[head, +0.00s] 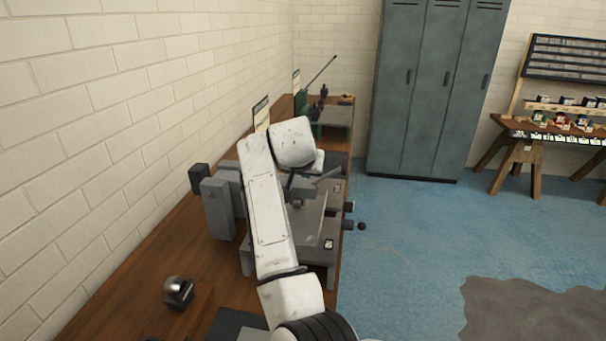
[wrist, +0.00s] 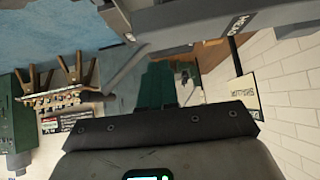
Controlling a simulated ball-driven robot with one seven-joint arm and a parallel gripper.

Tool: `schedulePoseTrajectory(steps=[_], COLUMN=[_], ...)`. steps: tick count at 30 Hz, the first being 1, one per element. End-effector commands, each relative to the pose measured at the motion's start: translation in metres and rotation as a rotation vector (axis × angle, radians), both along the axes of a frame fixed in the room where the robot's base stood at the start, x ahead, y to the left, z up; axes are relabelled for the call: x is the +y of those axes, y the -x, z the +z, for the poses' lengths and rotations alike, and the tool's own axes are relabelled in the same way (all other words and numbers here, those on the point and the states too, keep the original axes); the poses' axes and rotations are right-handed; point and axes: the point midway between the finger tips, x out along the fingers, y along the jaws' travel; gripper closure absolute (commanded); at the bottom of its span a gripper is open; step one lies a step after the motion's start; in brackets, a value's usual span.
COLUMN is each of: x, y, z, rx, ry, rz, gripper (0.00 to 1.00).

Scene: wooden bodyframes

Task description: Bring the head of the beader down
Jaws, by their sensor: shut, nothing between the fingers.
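The beader appears to be the grey machine (head: 222,208) on the wooden bench, under my white arm, which hides much of it. In the wrist view, a grey beam with partly readable white lettering (wrist: 195,28) crosses the top, apparently part of this machine. My gripper (wrist: 160,68) shows there with its dark green fingers together and empty, below the beam in the picture. I cannot tell whether they touch it. In the head view the gripper is mostly hidden by my arm.
A green machine with a long raised lever (head: 320,72) stands farther along the bench (head: 150,262). A small dark block with a shiny dome (head: 178,292) sits nearer. Grey lockers (head: 425,90) stand at the back. Blue floor (head: 420,240) right of the bench is open.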

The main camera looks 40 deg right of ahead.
Motion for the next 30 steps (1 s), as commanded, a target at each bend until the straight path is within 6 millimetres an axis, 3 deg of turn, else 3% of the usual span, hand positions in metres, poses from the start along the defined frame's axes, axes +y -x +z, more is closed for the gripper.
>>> schedulePoseTrajectory(steps=[9, 15, 30], x=[0.039, 0.053, 0.057], y=[0.028, 0.039, 0.042], z=[0.05, 0.069, 0.074], rx=[-0.008, -0.007, -0.006], ry=[0.004, 0.006, 0.005], rz=[0.002, 0.002, 0.001], gripper=[1.0, 1.0, 1.0])
